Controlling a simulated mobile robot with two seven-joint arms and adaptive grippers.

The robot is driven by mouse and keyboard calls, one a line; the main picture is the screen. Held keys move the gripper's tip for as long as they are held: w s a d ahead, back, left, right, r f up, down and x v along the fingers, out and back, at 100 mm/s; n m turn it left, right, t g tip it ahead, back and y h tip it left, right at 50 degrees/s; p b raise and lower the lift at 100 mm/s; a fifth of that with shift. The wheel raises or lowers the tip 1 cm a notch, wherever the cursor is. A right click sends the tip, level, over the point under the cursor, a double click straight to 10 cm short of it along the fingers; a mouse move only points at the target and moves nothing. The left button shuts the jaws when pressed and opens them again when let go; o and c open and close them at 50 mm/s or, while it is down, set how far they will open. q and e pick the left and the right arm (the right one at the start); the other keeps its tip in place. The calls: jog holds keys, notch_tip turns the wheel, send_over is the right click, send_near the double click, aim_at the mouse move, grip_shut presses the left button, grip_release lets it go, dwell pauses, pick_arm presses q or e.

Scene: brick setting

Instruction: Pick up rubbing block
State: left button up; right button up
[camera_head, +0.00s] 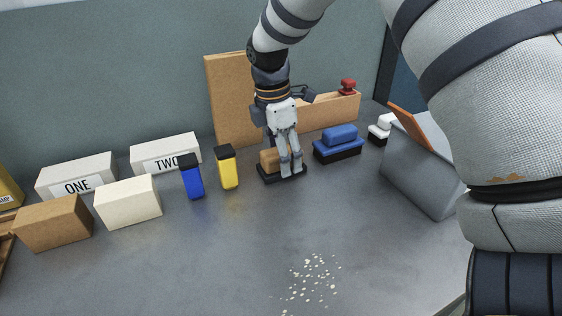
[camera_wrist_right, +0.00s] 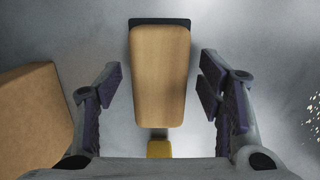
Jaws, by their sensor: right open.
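A tan wooden-topped block on a dark base, which I take for the rubbing block (camera_head: 269,158), stands on the grey table below my right gripper (camera_head: 289,168). In the right wrist view, the tan block (camera_wrist_right: 160,75) lies lengthwise between the fingers of the open right gripper (camera_wrist_right: 160,88). A clear gap shows on each side, so neither finger appears to touch it. In the head view the fingers hide part of the block. My left gripper is not in view.
Yellow (camera_head: 228,168) and blue (camera_head: 191,177) containers stand left of the block. A blue-topped block (camera_head: 339,140) is to the right. A brown board (camera_head: 230,100) stands behind. Pale crumbs (camera_head: 312,280) lie in front; the front table is otherwise open.

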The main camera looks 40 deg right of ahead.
jog(key=shift+r, duration=0.1)
grip_shut()
notch_tip(320, 180, up, 4)
jog(key=shift+w+f, duration=0.1)
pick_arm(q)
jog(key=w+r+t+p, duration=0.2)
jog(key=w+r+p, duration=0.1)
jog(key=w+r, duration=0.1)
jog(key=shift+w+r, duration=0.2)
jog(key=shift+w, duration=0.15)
pick_arm(e)
jog(key=s+a+r, duration=0.9)
jog(key=a, duration=0.1)
jog(key=shift+s+a, duration=0.2)
jog(key=shift+s, duration=0.05)
